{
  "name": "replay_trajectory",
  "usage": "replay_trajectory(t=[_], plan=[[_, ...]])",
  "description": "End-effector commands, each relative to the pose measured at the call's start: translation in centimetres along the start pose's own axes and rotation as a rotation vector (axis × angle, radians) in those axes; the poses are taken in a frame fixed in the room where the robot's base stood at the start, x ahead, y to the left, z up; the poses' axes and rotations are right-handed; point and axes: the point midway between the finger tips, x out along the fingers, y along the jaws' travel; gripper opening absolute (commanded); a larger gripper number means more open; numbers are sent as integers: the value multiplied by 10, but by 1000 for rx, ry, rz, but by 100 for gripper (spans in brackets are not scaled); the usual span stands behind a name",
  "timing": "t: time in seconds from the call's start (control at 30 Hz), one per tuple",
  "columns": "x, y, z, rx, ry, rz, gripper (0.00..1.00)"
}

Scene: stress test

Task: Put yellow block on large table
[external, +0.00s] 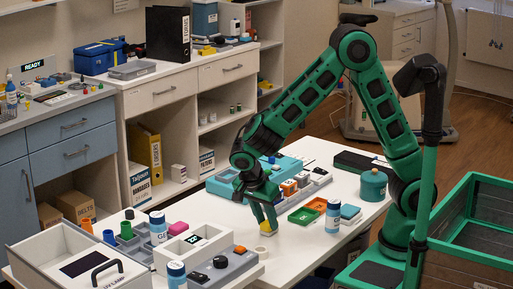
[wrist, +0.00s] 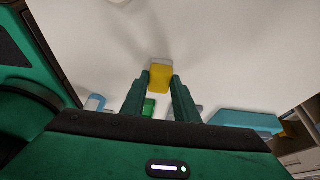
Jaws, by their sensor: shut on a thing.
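The yellow block (external: 266,228) is in my gripper (external: 265,218), low over the white large table (external: 318,244). In the wrist view, the yellow block (wrist: 160,77) sits between the two green fingertips of my gripper (wrist: 160,84), which are shut on its sides. The fingers hide part of the block in the external view. I cannot tell whether its underside touches the table.
A small round yellowish-white item (external: 261,249) lies just in front of the block. A grey device (external: 225,268) and white bottles stand to the left. Green and orange trays (external: 303,215) and a teal canister (external: 373,185) are to the right. Bare tabletop lies in front.

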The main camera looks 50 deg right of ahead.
Motion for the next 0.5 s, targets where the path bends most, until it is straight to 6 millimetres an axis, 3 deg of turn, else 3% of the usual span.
replay_trajectory(t=[0.33, 0.37, 0.4, 0.5], plan=[[3, 0, 2, 1, -1, -1, 6], [3, 0, 2, 1, -1, -2, 34], [3, 0, 2, 1, -1, -2, 44], [3, 0, 2, 1, -1, -2, 46]])
